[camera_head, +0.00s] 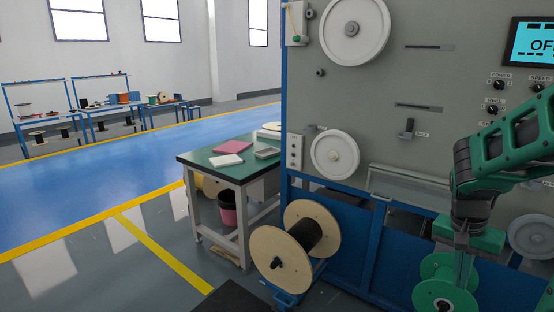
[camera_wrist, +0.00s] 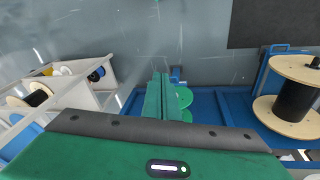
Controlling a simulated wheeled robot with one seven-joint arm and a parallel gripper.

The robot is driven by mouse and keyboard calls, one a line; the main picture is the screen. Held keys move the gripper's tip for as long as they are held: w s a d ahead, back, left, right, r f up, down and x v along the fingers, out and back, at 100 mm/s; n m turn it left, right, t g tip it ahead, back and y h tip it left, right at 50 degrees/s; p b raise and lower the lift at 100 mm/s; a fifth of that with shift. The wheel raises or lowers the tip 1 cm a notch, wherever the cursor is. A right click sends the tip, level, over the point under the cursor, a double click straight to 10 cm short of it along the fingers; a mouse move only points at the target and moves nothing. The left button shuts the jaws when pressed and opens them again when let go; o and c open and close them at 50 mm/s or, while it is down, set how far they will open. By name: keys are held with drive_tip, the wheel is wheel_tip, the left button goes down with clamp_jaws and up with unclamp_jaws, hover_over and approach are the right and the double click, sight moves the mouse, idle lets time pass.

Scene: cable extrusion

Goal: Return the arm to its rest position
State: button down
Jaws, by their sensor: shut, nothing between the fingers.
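My arm (camera_head: 515,145) is green and dark grey, bent at the right of the head view with its wrist pointing down. My gripper (camera_head: 462,270) hangs low in front of the machine's blue base. In the wrist view, my gripper (camera_wrist: 160,80) has its green fingers together, with nothing between them. A green spool (camera_head: 440,292) shows just beside and behind the fingers in the head view, and its edge shows right of them in the wrist view (camera_wrist: 184,97). I cannot tell whether they touch.
The grey machine (camera_head: 400,75) with blue frame (camera_head: 375,250) stands close to the arm. Its screen (camera_head: 535,42) reads "OF", cut off. A wooden spool (camera_head: 295,245) with black cable stands at its front left. A green-topped table (camera_head: 215,165) is further left. The blue floor (camera_head: 100,175) beyond is clear.

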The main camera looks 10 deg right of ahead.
drive_tip(key=s+a+r+n+y, duration=0.2)
drive_tip(key=s+a+n, duration=0.3)
drive_tip(key=s+a, duration=0.4)
drive_tip(key=s+r, duration=0.1)
drive_tip(key=s, duration=0.2)
drive_tip(key=shift+a+r+n+y, duration=0.15)
drive_tip(key=shift+r+n+y, duration=0.15)
drive_tip(key=shift+r, duration=0.05)
drive_tip(key=shift+w+f, duration=0.25)
drive_tip(key=shift+w, duration=0.3)
